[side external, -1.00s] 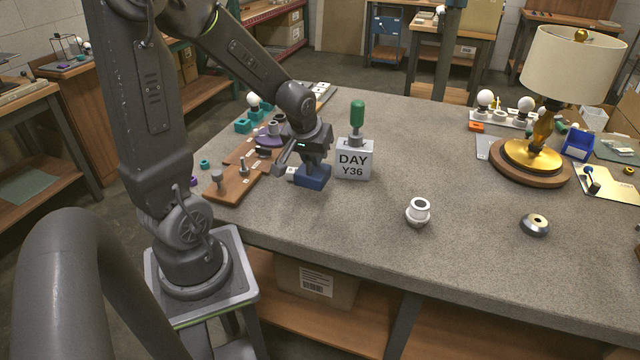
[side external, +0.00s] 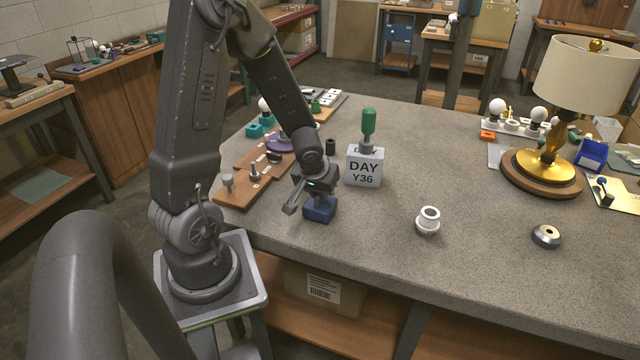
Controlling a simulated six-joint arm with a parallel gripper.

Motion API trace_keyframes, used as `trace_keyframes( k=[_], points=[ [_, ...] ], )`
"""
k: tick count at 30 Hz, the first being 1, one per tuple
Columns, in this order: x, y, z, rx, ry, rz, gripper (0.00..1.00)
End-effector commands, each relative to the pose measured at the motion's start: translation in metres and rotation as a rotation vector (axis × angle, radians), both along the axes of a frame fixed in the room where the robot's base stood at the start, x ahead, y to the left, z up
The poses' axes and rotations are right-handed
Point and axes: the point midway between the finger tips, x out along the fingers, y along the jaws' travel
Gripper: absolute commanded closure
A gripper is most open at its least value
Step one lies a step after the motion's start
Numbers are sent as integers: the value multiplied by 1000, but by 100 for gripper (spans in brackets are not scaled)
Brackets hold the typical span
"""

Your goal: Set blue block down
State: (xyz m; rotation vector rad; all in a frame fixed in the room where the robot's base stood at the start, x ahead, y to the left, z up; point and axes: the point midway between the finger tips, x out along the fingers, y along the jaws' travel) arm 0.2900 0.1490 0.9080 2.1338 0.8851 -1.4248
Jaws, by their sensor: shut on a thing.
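The blue block (side external: 320,210) is at the near left part of the grey table (side external: 400,260), in front of the wooden board. My gripper (side external: 317,193) points down and is shut on the top of the blue block. The fingers partly cover its upper side. The block is at or very close to the table top; I cannot tell whether its underside touches.
The wooden board (side external: 245,185) with metal parts lies left. A lamp (side external: 550,140) stands far right. The front middle is clear.

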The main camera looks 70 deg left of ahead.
Motion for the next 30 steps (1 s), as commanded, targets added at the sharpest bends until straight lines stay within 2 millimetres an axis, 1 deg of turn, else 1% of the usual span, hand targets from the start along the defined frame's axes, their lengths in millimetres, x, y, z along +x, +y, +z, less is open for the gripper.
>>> trace_keyframes(
  k=[15, 16, 24, 30],
  points=[
    [2, 1, -5, 2, -5, -2, 100],
    [0, 0, -7, -1, -1, 0, 86],
    [0, 0, -6, -1, -1, 1, 62],
    [0, 0, -7, -1, -1, 1, 62]
  ],
)
